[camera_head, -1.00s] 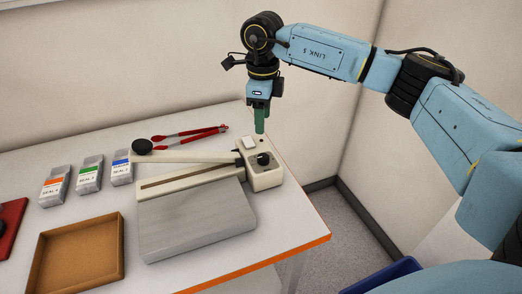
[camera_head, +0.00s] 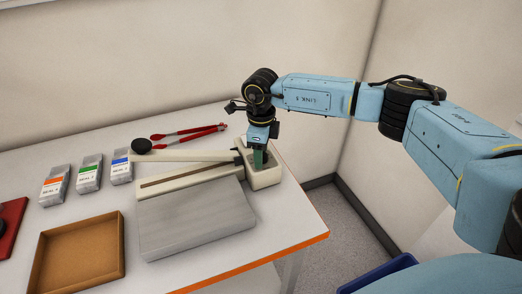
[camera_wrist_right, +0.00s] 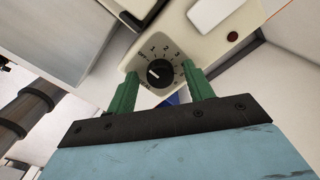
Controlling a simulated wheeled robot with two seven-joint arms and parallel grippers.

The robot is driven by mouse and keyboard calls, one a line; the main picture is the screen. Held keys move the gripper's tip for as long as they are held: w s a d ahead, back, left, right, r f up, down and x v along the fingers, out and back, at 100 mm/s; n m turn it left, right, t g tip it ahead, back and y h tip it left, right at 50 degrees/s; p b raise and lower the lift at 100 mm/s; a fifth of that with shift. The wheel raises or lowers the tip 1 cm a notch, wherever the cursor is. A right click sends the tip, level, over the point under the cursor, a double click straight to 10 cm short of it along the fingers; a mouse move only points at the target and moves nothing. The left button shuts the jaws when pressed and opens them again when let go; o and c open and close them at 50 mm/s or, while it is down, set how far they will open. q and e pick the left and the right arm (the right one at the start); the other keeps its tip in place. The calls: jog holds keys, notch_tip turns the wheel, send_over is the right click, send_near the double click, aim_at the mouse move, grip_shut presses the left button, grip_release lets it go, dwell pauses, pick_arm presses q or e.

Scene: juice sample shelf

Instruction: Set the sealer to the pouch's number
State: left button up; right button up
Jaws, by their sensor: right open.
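The cream sealer (camera_head: 266,180) stands at the table's right end, its long arm reaching left to a black knob. The pointer slants toward the picture's left; the exact mark is unclear. My right gripper (camera_wrist_right: 162,73) is open, its green fingers on either side of the dial; contact cannot be told. In the head view the right gripper (camera_head: 258,160) covers the dial. Three grey pouches, labelled orange (camera_head: 54,186), green (camera_head: 89,173) and blue (camera_head: 121,167), lie at left; their numbers are too small to read.
Red tongs (camera_head: 188,132) lie behind the sealer. A grey plate (camera_head: 195,220) is in front of it. An empty brown tray (camera_head: 122,250) sits at front left, with a red object (camera_head: 10,228) at the far left edge. The wall is close behind.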

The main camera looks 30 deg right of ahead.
jog(key=c, duration=1)
jog(key=shift+o, duration=0.2)
jog(key=m, duration=0.5)
jog(key=shift+m+p, duration=0.4)
jog(key=m+p, duration=0.1)
jog(key=m, duration=0.4)
jog(key=shift+d+m, duration=0.15)
jog(key=shift+m, duration=0.25)
jog(key=o, duration=1)
jog(key=shift+c, duration=0.2)
